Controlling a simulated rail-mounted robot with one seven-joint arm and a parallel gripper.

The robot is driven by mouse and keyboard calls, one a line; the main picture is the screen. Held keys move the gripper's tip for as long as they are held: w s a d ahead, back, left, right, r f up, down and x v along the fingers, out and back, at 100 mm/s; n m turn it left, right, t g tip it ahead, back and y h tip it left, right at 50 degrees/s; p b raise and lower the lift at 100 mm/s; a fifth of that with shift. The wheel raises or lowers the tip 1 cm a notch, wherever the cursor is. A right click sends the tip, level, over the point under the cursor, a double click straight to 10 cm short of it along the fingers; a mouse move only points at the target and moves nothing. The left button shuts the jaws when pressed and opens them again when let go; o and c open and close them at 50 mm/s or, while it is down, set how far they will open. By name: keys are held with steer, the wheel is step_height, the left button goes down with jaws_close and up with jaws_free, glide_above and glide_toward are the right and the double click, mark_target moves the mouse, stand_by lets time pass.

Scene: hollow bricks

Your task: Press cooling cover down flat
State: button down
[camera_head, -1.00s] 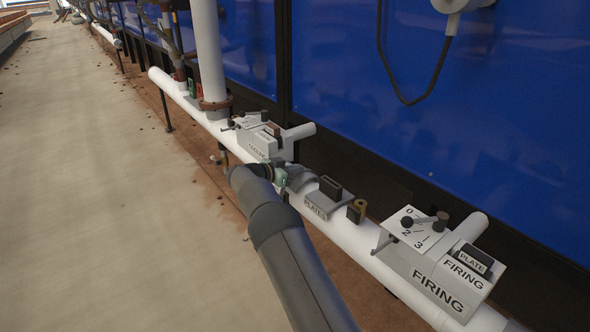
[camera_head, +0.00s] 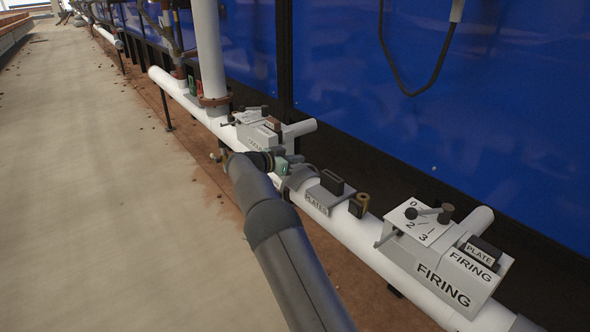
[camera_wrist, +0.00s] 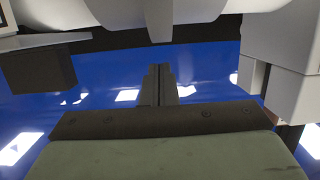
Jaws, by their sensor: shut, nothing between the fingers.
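The cooling box (camera_head: 250,134) is a light grey-white unit on the white pipe in the head view. Its front label is mostly covered by my arm and too small to read fully. A small brown grip (camera_head: 272,124) shows on its top; I cannot tell whether the cover there lies flat. My gripper (camera_wrist: 160,72) is shut and empty in the wrist view, its dark fingers side by side. In the head view its greenish body is just in front of the cooling box, at its lower right; the fingertips are not clear there. I cannot tell whether they touch anything.
The firing box (camera_head: 440,268) with a lever and dial stands on the pipe at right. A vertical pipe (camera_head: 208,50) rises behind at left. Blue panels (camera_head: 380,110) line the back. The left floor is open.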

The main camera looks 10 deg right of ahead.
steer(key=p+v, duration=0.2)
steer(key=v, duration=0.8)
steer(key=shift+r+p, duration=0.25)
steer(key=shift+p, duration=0.05)
steer(key=s+d+r+n+g+y+p, duration=0.2)
steer(key=s+d+r+g+y+p, duration=0.1)
steer(key=s+d+r+p, duration=0.45)
steer(key=s+d+r+n+g+y+p, duration=0.2)
steer(key=s+d+r+p, duration=0.2)
steer(key=s+r+p, duration=0.5)
steer(key=s+a+r+n+y+p, duration=0.1)
steer(key=s+r+n+y+p, duration=0.2)
steer(key=s, duration=0.8)
steer(key=s+a+r+n+g+y+p, duration=0.1)
steer(key=s+r+n+y+p, duration=0.1)
steer(key=s+r+p, duration=0.5)
steer(key=s+a+r+n+y+p, duration=0.1)
steer(key=s+r+n+y+p, duration=0.2)
steer(key=s, duration=1.3)
step_height(320, 180, up, 2)
steer(key=p, duration=0.4)
steer(key=shift+s+n+g+y, duration=0.3)
steer(key=shift+s+n+g, duration=0.1)
steer(key=shift+r, duration=0.2)
